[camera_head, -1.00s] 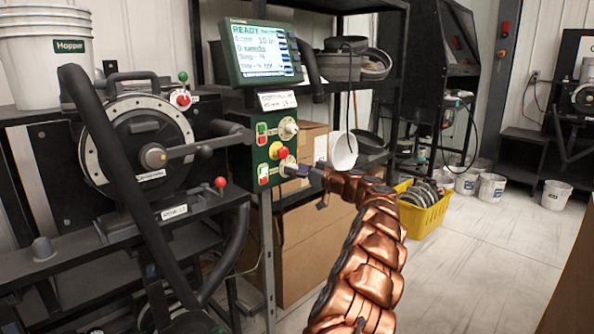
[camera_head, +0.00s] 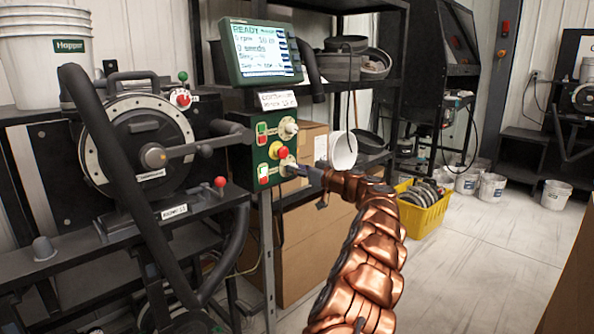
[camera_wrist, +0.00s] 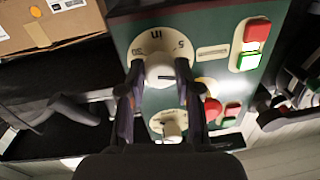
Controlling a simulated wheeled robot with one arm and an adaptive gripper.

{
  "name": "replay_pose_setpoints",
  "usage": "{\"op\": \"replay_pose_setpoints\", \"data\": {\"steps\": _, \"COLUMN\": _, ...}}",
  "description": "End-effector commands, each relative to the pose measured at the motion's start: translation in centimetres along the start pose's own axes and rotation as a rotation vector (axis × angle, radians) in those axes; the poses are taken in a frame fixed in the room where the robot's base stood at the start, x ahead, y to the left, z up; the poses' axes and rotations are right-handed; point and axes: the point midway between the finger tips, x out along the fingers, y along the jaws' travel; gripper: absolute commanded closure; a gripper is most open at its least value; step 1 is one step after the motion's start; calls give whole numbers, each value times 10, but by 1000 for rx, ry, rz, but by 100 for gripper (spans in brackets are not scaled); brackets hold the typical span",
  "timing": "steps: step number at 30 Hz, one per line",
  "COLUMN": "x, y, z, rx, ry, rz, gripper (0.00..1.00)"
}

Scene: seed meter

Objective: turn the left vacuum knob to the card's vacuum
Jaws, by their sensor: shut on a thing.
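My gripper (camera_head: 297,170) is at the lower pale knob of the green control box (camera_head: 247,160). In the wrist view my gripper (camera_wrist: 160,75) has one finger on each side of a white knob (camera_wrist: 162,66) and is shut on it. A pale dial with dark markings, one reading like "5", surrounds this knob; its exact setting is unclear. A second white knob (camera_wrist: 172,128) shows beyond it; in the head view the upper knob (camera_head: 289,129) is free. I cannot tell from the labels which is the left vacuum knob. No card with a readable vacuum value shows.
A screen (camera_head: 262,52) reading "READY" stands above the box, with a small label (camera_head: 277,100) under it. A red-and-yellow button (camera_head: 278,150) sits between the knobs. Start-stop buttons (camera_head: 262,134) are beside them.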

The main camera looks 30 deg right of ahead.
Motion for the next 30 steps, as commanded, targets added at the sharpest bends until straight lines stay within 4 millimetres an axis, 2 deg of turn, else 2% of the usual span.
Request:
{"op": "replay_pose_setpoints", "data": {"steps": 11, "x": 0, "y": 1, "z": 2, "rx": 156, "ry": 15, "rz": 0, "gripper": 100}}
{"op": "replay_pose_setpoints", "data": {"steps": 30, "x": 1, "y": 0, "z": 1, "rx": 691, "ry": 56, "rz": -6, "gripper": 100}}
